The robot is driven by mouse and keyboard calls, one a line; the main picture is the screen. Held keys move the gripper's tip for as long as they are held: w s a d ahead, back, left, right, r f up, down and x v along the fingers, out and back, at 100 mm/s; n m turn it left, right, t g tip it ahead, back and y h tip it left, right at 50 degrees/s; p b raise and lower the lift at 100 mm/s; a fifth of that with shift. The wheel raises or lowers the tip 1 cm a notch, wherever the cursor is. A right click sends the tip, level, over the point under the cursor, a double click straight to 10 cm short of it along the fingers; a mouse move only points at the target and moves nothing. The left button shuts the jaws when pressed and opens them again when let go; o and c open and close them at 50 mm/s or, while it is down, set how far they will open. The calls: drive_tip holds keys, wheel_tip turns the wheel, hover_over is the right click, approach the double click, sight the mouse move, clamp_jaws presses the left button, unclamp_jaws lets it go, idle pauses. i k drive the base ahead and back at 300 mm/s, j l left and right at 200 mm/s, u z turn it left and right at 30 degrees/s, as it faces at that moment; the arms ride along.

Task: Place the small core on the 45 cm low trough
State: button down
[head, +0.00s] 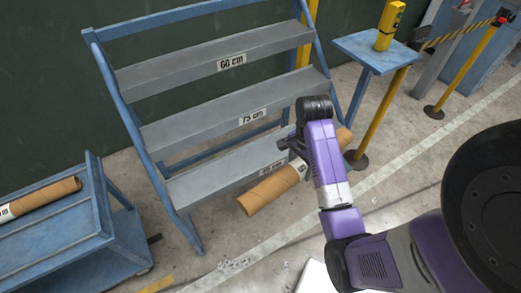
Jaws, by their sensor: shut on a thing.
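A brown cardboard core (268,190) is held at a tilt in my gripper (301,163), its left end lower in the picture. My arm hides part of its middle, and its right end shows beyond the arm. The gripper is shut on it; the fingertips are mostly hidden. The low grey trough (205,185), with a partly covered "45 cm" label, is the bottom one on the blue rack. The core overlaps the right part of its front edge in the picture. I cannot tell whether they touch. The visible part of the low trough is empty.
The "75 cm" trough (190,128) and the "60 cm" trough (165,78) above are empty. A blue cart (60,240) at left carries another core (45,197). A small blue table (362,50) holds a yellow device (389,25). Yellow barrier posts stand at right.

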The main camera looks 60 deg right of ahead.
sight(257, 155)
drive_tip(key=i+l, duration=0.65)
drive_tip(key=i, duration=0.15)
